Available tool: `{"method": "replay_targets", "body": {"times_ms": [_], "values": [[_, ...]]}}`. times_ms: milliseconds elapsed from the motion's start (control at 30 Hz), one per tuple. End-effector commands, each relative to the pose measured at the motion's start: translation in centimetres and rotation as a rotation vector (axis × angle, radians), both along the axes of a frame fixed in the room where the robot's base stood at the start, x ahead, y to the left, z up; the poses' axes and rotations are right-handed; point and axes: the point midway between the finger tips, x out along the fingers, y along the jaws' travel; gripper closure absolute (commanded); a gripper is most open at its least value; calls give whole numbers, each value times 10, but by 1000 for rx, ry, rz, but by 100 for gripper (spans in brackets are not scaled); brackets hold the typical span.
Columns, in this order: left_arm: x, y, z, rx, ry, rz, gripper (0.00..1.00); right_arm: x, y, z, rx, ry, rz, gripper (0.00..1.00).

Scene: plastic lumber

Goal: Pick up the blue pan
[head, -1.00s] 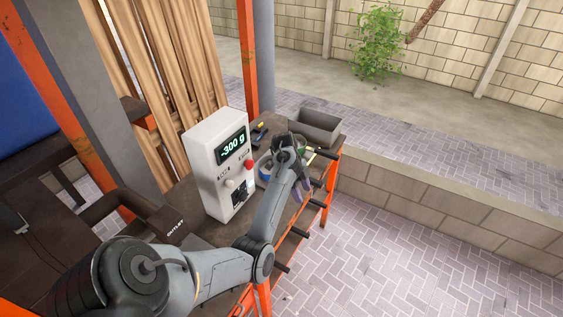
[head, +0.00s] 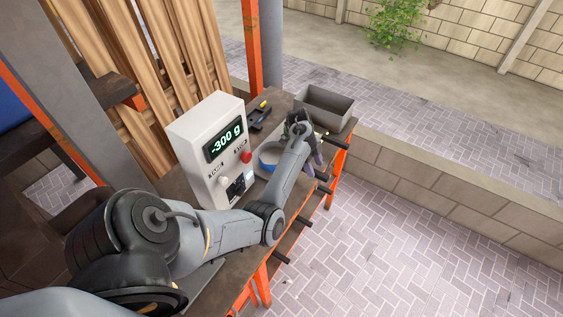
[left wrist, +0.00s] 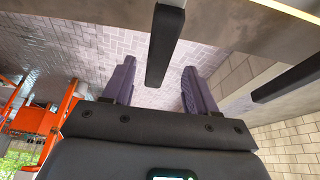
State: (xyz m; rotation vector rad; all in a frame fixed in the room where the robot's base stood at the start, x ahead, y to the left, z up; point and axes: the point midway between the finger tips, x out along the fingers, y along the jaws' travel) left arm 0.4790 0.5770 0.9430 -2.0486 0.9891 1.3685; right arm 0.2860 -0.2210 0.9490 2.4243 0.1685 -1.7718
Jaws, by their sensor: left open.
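The blue pan (head: 268,162) sits on the workbench beside the white scale unit in the head view. My left forearm and wrist cover its right part, and I cannot make out its handle. My left gripper (head: 315,162) hangs past the pan on its right, near the bench's front edge, apart from the pan. In the left wrist view its two purple-grey fingers (left wrist: 160,88) are spread with nothing between them. The pan does not show in that view. My right gripper is not in view.
The scale unit (head: 212,150) reads -300 g and stands close left of the pan. A grey bin (head: 325,106) is at the bench's far end. Dark bars (left wrist: 166,45) stick out from the bench's front edge near my gripper. Brick paving lies beyond.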

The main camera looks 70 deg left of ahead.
Motion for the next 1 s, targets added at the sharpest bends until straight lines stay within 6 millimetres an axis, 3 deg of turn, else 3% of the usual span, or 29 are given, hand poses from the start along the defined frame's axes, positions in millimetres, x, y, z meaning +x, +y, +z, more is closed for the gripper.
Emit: {"method": "replay_targets", "body": {"times_ms": [500,800,1000], "values": [[11,-22,-44,0,0,0,43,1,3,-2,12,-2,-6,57],[12,-23,-47,1,0,-1,43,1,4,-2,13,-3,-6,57],[12,-23,-47,1,0,-1,73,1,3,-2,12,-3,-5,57]]}}
